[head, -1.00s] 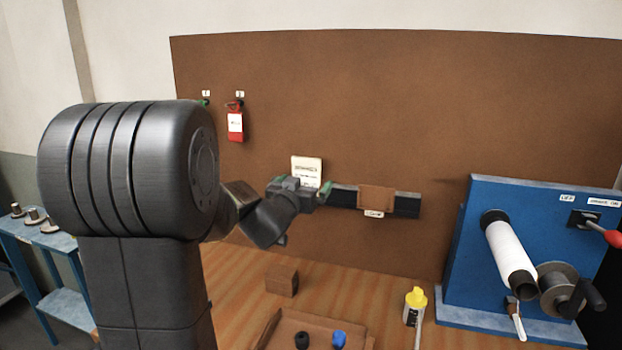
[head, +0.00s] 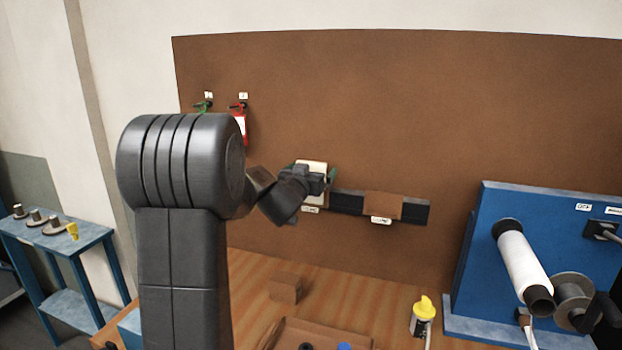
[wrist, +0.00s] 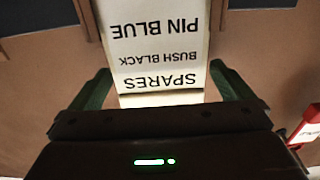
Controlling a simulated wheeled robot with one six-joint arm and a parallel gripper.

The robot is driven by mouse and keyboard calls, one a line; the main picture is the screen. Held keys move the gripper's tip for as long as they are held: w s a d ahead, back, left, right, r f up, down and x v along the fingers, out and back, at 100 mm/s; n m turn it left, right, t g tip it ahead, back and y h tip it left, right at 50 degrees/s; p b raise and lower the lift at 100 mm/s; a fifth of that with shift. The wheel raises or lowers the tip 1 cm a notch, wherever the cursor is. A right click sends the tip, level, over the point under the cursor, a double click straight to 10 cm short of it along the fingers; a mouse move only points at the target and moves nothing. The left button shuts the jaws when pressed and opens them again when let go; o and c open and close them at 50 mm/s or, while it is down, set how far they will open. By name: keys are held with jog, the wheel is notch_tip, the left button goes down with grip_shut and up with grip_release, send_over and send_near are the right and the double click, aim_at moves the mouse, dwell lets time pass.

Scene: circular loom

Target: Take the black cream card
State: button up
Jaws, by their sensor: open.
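A cream card (head: 312,164) stands upright at the left end of a black rail (head: 347,203) on the brown board. In the wrist view the card (wrist: 157,45) shows upside-down black print reading "SPARES", "BUSH BLACK", "PIN BLUE". My gripper (head: 316,180) is in front of it and hides much of it in the head view. In the wrist view my gripper (wrist: 160,70) is open, with one green finger on each side of the card's lower end. A gap shows at each side of the card, so the fingers are not closed on it.
A brown piece (head: 382,205) covers part of the rail. A red tag (head: 239,125) and a green item (head: 203,105) hang at upper left. Below are a wooden block (head: 286,288), a yellow-capped bottle (head: 423,316) and a tray (head: 322,331). A blue machine stands right.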

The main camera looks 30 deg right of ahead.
jog(key=c, duration=1.1)
jog(key=shift+r, duration=0.1)
jog(key=shift+r+p, duration=0.65)
jog(key=shift+p, duration=0.2)
notch_tip(320, 180, up, 4)
jog(key=p, duration=0.4)
jog(key=shift+r, duration=1.1)
